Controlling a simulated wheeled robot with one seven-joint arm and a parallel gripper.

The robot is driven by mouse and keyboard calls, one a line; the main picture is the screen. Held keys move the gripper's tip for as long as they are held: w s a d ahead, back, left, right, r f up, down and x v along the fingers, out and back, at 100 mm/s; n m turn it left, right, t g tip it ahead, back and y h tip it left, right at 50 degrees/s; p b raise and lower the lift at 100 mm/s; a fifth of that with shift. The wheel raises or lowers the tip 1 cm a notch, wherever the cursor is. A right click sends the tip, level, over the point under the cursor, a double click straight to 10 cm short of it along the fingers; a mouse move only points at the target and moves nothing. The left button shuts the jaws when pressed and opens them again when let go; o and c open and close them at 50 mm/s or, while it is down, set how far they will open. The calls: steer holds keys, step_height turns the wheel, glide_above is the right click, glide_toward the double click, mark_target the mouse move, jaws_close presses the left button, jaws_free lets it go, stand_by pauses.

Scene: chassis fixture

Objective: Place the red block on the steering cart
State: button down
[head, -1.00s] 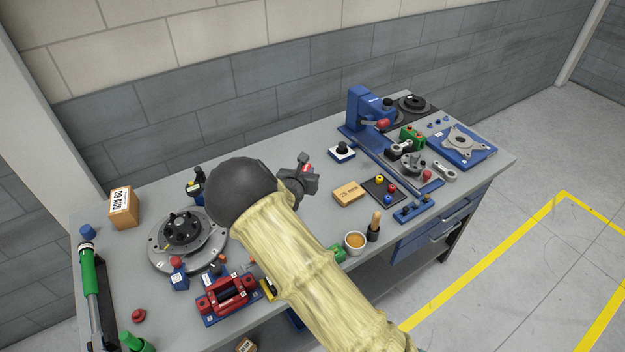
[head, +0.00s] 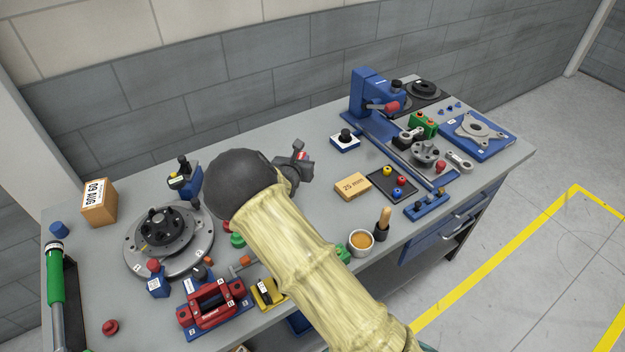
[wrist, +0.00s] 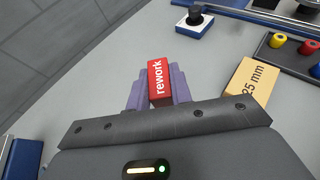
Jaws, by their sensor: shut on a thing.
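A red block (wrist: 158,82) with the word "rework" on it sits between the purple fingers of my gripper (wrist: 159,90) in the wrist view. The fingers are shut on its two sides. In the head view my gripper (head: 304,160) is over the back middle of the bench, and only a bit of red shows at it. My arm hides part of the bench below. No label marks a steering cart. A grey hub-like part (head: 425,153) stands beside the blue rail at the right, but I cannot tell whether it is the cart.
A "25 mm" block (head: 353,186) and a dark tray (head: 377,186) with coloured pegs lie right of my gripper. A blue-based black knob (head: 345,141) stands behind them. A blue press (head: 369,95) rises at the back right. A round grey fixture (head: 140,262) is at the left.

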steer(key=shift+s+r, duration=0.1)
steer(key=shift+r, duration=0.05)
steer(key=p, duration=0.2)
glide_above(301, 190)
steer(key=shift+f, duration=2.95)
steer(key=shift+f+p, duration=0.3)
steer(key=shift+f, duration=1.8)
steer(key=shift+f, duration=0.2)
steer(key=c, duration=1.3)
jaws_free()
steer(key=shift+o, duration=0.2)
steer(key=shift+r, duration=0.1)
